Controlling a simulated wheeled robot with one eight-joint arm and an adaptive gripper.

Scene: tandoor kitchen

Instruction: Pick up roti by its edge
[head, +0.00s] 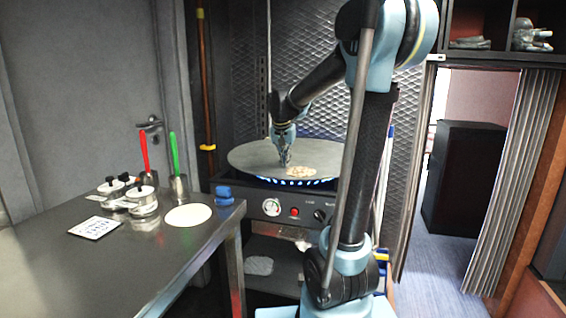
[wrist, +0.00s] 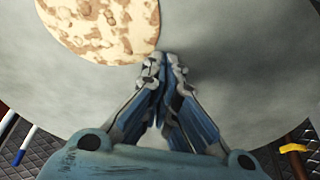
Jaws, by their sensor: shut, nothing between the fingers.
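The roti (head: 302,172) is pale with brown spots and lies flat on the round grey griddle (head: 256,157), over lit blue flames. In the wrist view the roti (wrist: 108,27) fills the upper left, and the bare griddle (wrist: 235,50) spreads to its right. My gripper (head: 285,163) points down at the griddle, just left of the roti in the head view. In the wrist view my gripper (wrist: 167,62) has its fingertips together at the roti's lower right edge, with nothing seen between them. I cannot tell whether the tips touch the roti.
A steel table (head: 120,262) at left holds a pale flat dough round (head: 188,215), small lidded pots (head: 140,200), a white card (head: 95,227), a blue object (head: 224,194), and red and green handled tools in cups. A stove panel (head: 290,208) with knobs sits below the griddle.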

